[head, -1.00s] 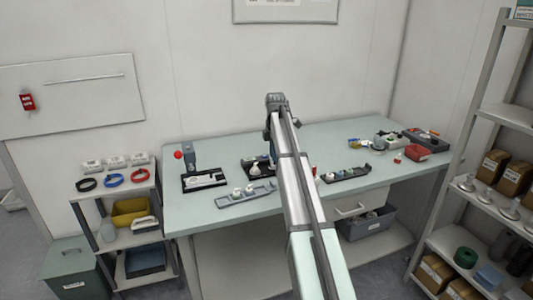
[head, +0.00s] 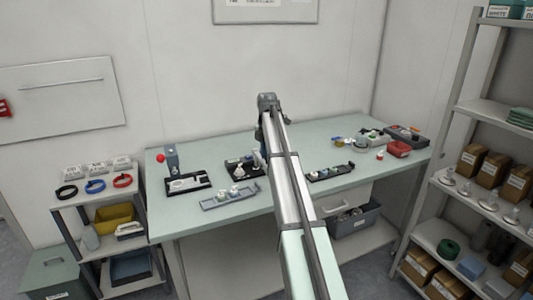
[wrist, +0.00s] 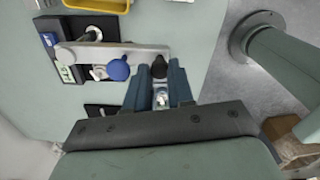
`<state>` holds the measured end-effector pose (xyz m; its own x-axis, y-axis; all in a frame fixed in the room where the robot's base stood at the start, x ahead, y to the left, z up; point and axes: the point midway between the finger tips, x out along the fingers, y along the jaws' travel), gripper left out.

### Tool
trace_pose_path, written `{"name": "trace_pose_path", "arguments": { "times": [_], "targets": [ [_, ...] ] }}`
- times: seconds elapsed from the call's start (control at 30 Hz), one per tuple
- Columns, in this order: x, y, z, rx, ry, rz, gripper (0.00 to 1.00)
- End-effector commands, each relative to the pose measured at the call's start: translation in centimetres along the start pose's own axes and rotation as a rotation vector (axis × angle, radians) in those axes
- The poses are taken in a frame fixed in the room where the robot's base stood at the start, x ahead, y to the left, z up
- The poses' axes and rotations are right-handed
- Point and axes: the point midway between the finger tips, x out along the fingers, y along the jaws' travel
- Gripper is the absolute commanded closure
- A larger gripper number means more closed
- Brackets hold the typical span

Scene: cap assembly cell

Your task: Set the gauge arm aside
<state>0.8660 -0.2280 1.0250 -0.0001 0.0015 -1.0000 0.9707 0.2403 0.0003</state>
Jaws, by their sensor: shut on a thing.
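The gauge arm (wrist: 130,50) shows in the wrist view as a pale grey bar running left to right, with a black knob (wrist: 159,68) at its right end. My gripper (wrist: 161,75) has its two blue-grey fingers on either side of this knob and is shut on it. A blue ball (wrist: 118,70) and a small white part lie beside the bar. The bar's left end passes over a dark base (wrist: 85,27) with a metal post. In the head view, my own arm hides the gripper and the gauge arm.
In the head view, a black tray (head: 173,191) and a grey rack (head: 212,205) stand on the left of the bench (head: 300,201). A black strip tray (head: 317,178) and a red bin (head: 398,149) are on the right. Shelves (head: 455,104) stand at the far right.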

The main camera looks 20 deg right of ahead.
Motion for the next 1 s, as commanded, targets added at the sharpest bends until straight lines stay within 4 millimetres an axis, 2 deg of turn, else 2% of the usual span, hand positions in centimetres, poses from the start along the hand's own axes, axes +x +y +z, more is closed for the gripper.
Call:
{"name": "trace_pose_path", "arguments": {
  "times": [0.07,0.1,0.2,0.43,0.57,0.77,1.0],
  "targets": [
    [0.0,-0.1,0.2,0.003,-0.003,-0.002,1.00],
    [0.0,-0.1,0.2,0.003,-0.003,-0.002,0.74],
    [0.0,-0.1,0.2,0.003,-0.003,-0.002,0.67],
    [-0.1,0.0,0.1,0.003,-0.002,-0.001,0.67],
    [-0.8,0.0,0.2,0.003,-0.002,0.000,0.67],
    [-3.9,0.1,0.2,0.003,-0.003,0.001,0.67],
    [-8.7,0.1,0.2,0.003,-0.003,0.001,0.67]
  ]
}}
